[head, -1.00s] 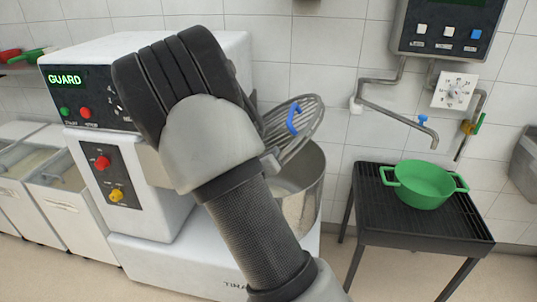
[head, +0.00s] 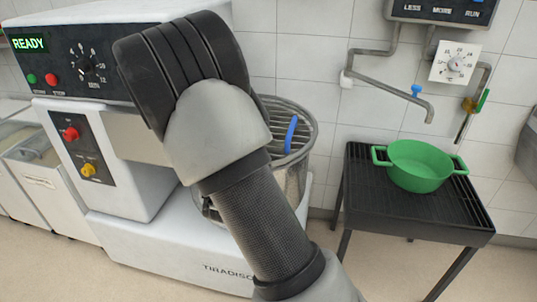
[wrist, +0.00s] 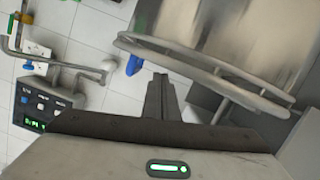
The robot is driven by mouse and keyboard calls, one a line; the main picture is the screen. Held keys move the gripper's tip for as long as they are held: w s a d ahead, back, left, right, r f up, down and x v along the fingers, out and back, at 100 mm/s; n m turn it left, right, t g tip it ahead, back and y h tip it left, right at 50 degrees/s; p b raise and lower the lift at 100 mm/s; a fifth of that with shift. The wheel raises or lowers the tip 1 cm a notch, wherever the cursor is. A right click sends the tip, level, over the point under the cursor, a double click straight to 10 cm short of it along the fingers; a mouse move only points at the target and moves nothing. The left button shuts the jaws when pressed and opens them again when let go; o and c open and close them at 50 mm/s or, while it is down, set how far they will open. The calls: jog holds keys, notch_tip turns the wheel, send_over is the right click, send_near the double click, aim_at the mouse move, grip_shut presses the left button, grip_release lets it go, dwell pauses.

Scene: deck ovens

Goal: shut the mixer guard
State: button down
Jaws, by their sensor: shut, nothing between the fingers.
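The mixer (head: 140,235) stands at left in the head view, its display (head: 28,44) reading READY. The wire guard (head: 272,112) lies level across the top of the steel bowl (head: 292,182); my arm hides its left part. Its blue handle (head: 291,134) is at the right side. In the wrist view, the guard's rim (wrist: 200,62) runs along the bowl (wrist: 225,35), with the blue handle (wrist: 135,65) at its left end. My gripper (wrist: 160,80) is shut and empty, close to the rim and just right of the handle in that view. I cannot tell whether it touches. My arm hides the gripper in the head view.
A black slatted stand (head: 400,205) with a green pot (head: 420,168) is at right. Above it are a wall tap (head: 395,90) and a control box with a dial (head: 455,64). White bins (head: 45,185) stand left of the mixer. Floor shows between mixer and stand.

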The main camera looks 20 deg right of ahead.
jog(key=shift+s+f, duration=0.1)
jog(key=shift+f, duration=0.55)
